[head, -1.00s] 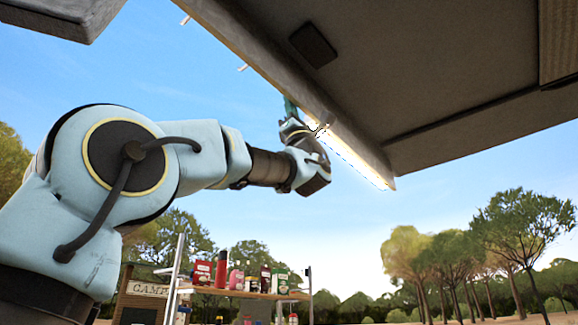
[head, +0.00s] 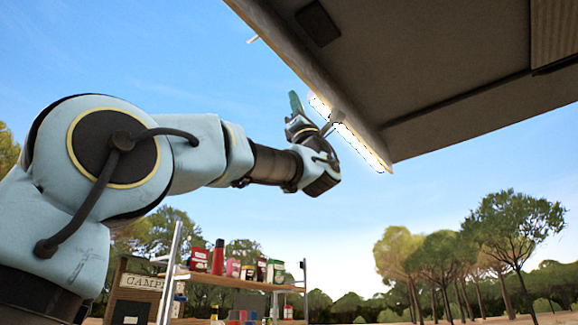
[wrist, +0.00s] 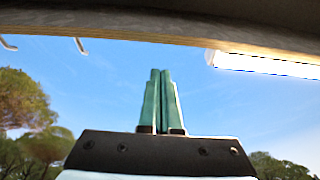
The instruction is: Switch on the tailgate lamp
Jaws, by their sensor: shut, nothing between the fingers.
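The tailgate lamp (head: 352,138) is a long strip along the lower edge of the raised tailgate (head: 420,75), and it glows bright white. Its lit end also shows at the upper right of the wrist view (wrist: 265,64). My gripper (head: 295,101) points upward just left of the lamp's upper end in the head view. In the wrist view its two teal fingers (wrist: 160,75) are together with nothing between them. They stand apart from the lamp, to its left, with sky behind them. I cannot make out a separate switch.
A wooden shelf (head: 235,283) with bottles, tins and boxes stands below my arm, beside a camp sign (head: 142,283). Small hooks (wrist: 80,46) hang from the tailgate edge. Trees (head: 435,265) stand far off; open air lies right of my arm.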

